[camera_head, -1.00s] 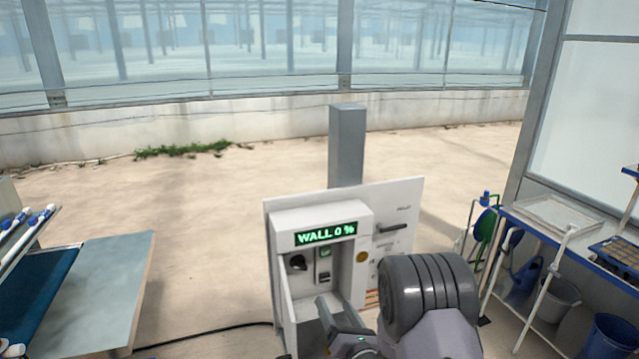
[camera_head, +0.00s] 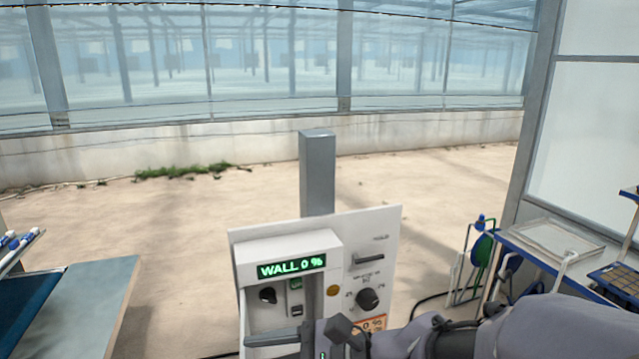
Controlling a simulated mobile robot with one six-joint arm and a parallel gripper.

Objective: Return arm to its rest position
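My arm (camera_head: 500,325) reaches in from the right edge along the bottom of the view. My gripper (camera_head: 310,342) is at the bottom middle, in front of the lower part of a white control panel (camera_head: 380,232). Its fingers are partly cut off by the frame edge, so I cannot tell whether they are open or shut. I see no object held in it. The panel has a box with a green display (camera_head: 291,267) reading "WALL 0 %", and a black knob (camera_head: 367,299) on its right side. My arm hides the panel's lower edge.
A grey post (camera_head: 317,175) stands behind the panel. A table (camera_head: 85,305) is at the left. A bench (camera_head: 560,250) with a tray is at the right, with a green hose reel (camera_head: 481,250) beside it.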

